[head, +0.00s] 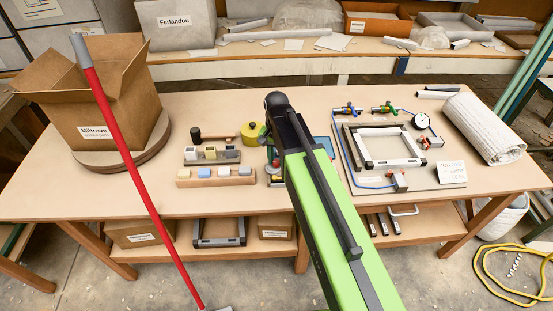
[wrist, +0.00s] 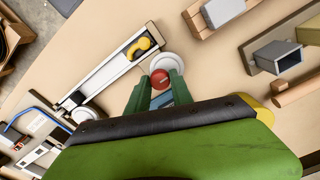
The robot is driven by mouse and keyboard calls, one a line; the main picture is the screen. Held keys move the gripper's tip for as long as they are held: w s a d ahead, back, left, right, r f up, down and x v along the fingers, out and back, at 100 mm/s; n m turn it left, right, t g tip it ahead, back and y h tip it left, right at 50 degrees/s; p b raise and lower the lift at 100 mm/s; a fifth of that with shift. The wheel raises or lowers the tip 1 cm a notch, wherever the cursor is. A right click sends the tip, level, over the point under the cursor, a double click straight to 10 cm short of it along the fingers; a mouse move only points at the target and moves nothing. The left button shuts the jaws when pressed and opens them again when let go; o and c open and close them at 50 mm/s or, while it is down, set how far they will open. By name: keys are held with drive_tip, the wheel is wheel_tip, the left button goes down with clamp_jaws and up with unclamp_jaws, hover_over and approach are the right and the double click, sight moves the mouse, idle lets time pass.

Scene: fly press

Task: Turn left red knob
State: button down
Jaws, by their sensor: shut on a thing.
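A round red knob (wrist: 160,78) shows near the middle of the wrist view, in front of a white round disc (wrist: 167,61). My gripper (wrist: 159,86) has its two green fingers on either side of the knob and is shut on it. A pale rail with dark ends (wrist: 112,72) lies just left of the knob, with a yellow curved part (wrist: 139,47) near its upper end. In the head view my own green arm hides most of the press. Only a small green and red bit (head: 274,165) shows at the arm's left edge. I cannot make out a second red knob.
Left of my arm are small blocks on a wooden strip (head: 216,176) and a yellow round pot (head: 253,133). To the right lies a board with a metal frame (head: 385,165), blue hose and gauge (head: 422,121). A red pole (head: 137,165) crosses in front of the table's left part.

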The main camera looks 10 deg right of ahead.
drive_tip(key=n, duration=0.4)
drive_tip(key=shift+n, duration=0.4)
drive_tip(key=n, duration=0.9)
drive_tip(key=shift+n, duration=2)
drive_tip(key=c, duration=1.1)
unclamp_jaws()
